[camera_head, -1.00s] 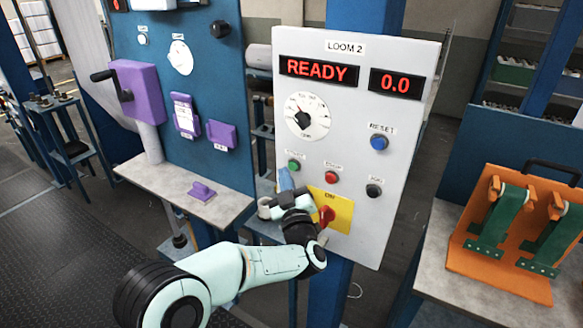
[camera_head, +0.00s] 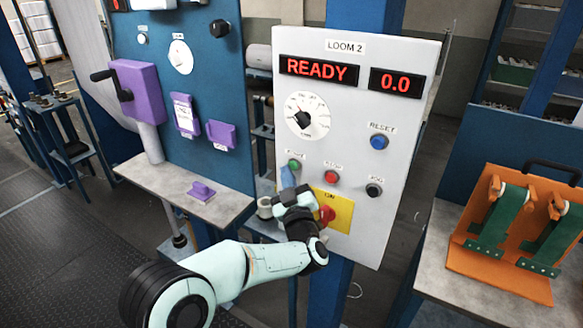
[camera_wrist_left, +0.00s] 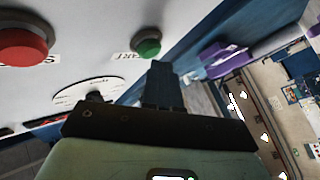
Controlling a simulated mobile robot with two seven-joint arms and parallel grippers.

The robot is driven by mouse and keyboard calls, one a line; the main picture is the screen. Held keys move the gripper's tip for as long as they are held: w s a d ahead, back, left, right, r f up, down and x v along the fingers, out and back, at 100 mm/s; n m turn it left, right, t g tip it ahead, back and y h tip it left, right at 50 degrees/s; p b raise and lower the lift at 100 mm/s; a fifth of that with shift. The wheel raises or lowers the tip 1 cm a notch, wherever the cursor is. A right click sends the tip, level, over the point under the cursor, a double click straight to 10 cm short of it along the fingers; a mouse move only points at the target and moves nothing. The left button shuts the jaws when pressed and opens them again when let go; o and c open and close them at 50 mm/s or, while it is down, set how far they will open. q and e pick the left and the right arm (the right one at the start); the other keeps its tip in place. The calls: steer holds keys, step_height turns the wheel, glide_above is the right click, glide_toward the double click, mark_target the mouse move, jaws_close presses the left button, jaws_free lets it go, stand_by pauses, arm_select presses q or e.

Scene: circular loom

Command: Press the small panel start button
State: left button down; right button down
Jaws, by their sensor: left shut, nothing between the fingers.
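The small panel (camera_head: 345,110) is white, labelled LOOM 2, and its display reads READY and 0.0. The green start button (camera_head: 295,164) is on its lower left part; it also shows in the left wrist view (camera_wrist_left: 147,44). My left gripper (camera_head: 286,178) is shut and empty, its blue fingertips just below the green button. In the left wrist view the shut fingers (camera_wrist_left: 160,80) point up towards the button, with a small gap seeming to remain; contact cannot be made out. My right gripper is not in view.
A red button (camera_head: 331,177), a black button (camera_head: 374,190) and a blue reset button (camera_head: 379,142) are nearby on the panel. A red switch (camera_head: 327,214) on a yellow plate sits beside my left wrist. An orange rack (camera_head: 500,275) stands at right.

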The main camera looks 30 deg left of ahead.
arm_select(q)
steer(key=shift+w, duration=0.45)
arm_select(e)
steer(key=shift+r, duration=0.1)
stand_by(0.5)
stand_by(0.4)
arm_select(q)
steer(key=shift+s+b, duration=0.65)
steer(key=shift+s, duration=0.25)
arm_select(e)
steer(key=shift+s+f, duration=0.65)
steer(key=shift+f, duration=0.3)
arm_select(q)
steer(key=shift+w, duration=0.1)
